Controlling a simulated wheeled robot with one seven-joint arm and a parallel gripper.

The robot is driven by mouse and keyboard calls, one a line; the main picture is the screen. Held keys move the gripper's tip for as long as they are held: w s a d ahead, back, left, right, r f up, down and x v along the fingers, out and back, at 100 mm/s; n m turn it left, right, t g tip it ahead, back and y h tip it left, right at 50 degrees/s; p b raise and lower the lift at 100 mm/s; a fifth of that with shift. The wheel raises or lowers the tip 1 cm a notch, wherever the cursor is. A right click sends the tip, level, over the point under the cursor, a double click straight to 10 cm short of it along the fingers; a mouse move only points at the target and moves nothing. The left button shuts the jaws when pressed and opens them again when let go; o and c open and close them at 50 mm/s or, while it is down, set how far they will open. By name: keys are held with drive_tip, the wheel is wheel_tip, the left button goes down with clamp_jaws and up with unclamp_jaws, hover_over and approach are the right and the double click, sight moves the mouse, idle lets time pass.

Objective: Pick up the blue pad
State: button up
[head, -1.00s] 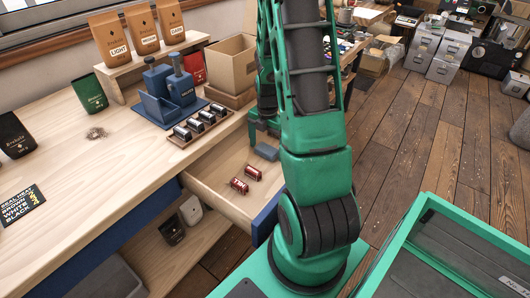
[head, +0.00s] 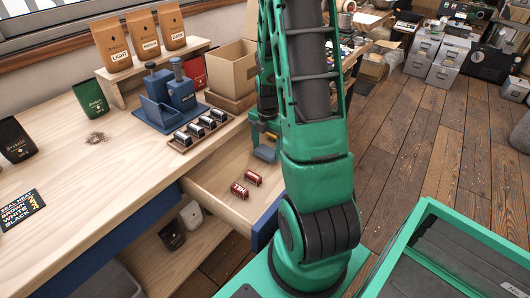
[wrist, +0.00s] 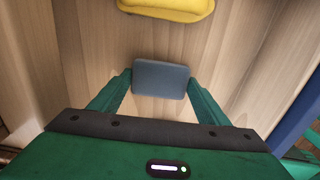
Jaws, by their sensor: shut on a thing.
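The blue pad (wrist: 162,79) is a small grey-blue block with rounded corners. In the wrist view it sits between the two green fingers of my gripper (wrist: 160,87), which are shut on its sides. In the head view the pad (head: 265,154) shows over the open wooden drawer (head: 212,184), just below my gripper (head: 264,141). My arm hides part of the drawer and gripper. I cannot tell how far the pad is above the drawer floor.
A yellow pad-like thing (wrist: 168,7) lies in the drawer beyond the blue pad. Two dark red rolls (head: 246,184) lie nearer the drawer front. A rack of small canisters (head: 201,129) and a blue stand (head: 168,103) are on the bench beside the drawer.

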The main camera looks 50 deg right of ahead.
sight(265, 151)
drive_tip(key=r, duration=0.3)
drive_tip(key=shift+a, duration=0.4)
drive_tip(key=s+a+r, duration=0.1)
drive_tip(key=a+r, duration=0.5)
drive_tip(key=a, duration=0.4)
drive_tip(key=shift+a+r, duration=0.2)
drive_tip(key=shift+a, duration=0.2)
drive_tip(key=shift+o, duration=1.4)
drive_tip(key=shift+c, duration=0.3)
